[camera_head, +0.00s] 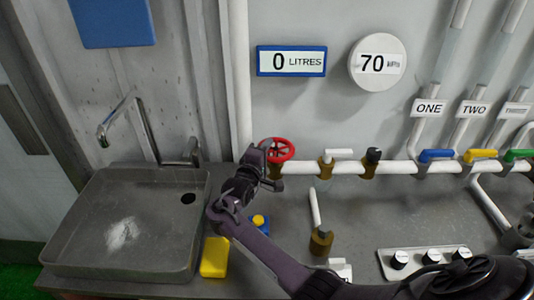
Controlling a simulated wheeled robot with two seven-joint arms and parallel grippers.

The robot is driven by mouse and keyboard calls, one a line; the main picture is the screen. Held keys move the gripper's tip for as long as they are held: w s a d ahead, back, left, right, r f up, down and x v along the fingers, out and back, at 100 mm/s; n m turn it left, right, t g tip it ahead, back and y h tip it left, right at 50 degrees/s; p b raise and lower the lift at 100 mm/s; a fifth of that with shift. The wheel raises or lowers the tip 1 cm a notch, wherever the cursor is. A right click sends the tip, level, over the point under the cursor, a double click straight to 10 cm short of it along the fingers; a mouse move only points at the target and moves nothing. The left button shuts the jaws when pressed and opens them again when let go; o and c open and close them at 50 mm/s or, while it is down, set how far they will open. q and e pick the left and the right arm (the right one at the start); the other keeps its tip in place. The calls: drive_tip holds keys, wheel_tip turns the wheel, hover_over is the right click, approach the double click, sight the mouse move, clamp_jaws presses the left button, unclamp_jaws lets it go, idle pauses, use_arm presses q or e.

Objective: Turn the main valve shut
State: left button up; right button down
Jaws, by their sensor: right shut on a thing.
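A red round handwheel (281,150) sits on the white pipe at the middle of the counter's back; I take it to be the main valve. My right arm reaches in from the lower right, and its dark gripper (266,148) is at the left side of the red wheel, shut on it. The gripper covers the wheel's left edge and part of the fitting under it. The fingertips are too small to make out clearly. My left gripper does not show.
A grey sink (122,225) with a tap (140,130) is at left. A yellow block (214,257) lies near the arm. Blue (436,155), yellow (481,154) and green (517,155) lever valves line the pipe at right. Displays read 0 litres (291,61) and 70 kPa (377,63).

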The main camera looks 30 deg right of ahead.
drive_tip(key=shift+f+m+g, duration=0.1)
drive_tip(key=shift+m+g, duration=0.2)
drive_tip(key=shift+g, duration=0.1)
drive_tip(key=c, duration=1.4)
unclamp_jaws()
drive_tip(key=shift+o, duration=0.2)
drive_tip(key=b+v, duration=0.2)
drive_tip(key=v, duration=0.5)
drive_tip(key=shift+a, duration=0.35)
drive_tip(key=shift+s+f, duration=0.1)
